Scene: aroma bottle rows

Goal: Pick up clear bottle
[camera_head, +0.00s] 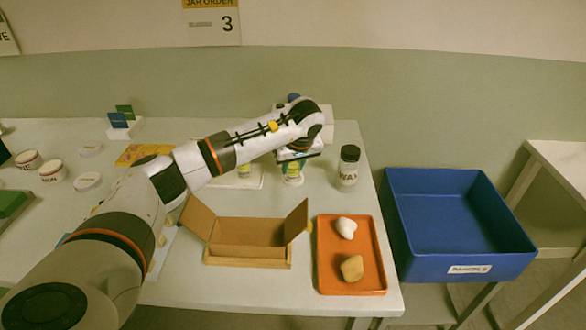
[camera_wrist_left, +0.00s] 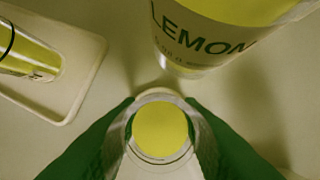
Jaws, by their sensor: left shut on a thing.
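A clear bottle (camera_wrist_left: 160,130) with a round yellow middle, seen from above, stands between the green fingers in the left wrist view. My left gripper (camera_wrist_left: 160,112) is shut on it, with one finger on each side. In the head view my left gripper (camera_head: 293,160) points down at the back of the table, and the lower part of the bottle (camera_head: 292,180) shows below it. I cannot tell whether its base touches the table. A larger container labelled LEMON (camera_wrist_left: 205,38) stands close by in the left wrist view. My right gripper is not in view.
A pale tray (camera_wrist_left: 82,88) holds a yellow bottle (camera_wrist_left: 25,55). A dark-lidded jar (camera_head: 348,165) stands at the right. In front are an open cardboard box (camera_head: 248,238) and an orange tray (camera_head: 338,282) with two lumps. A blue bin (camera_head: 450,215) is beside the table.

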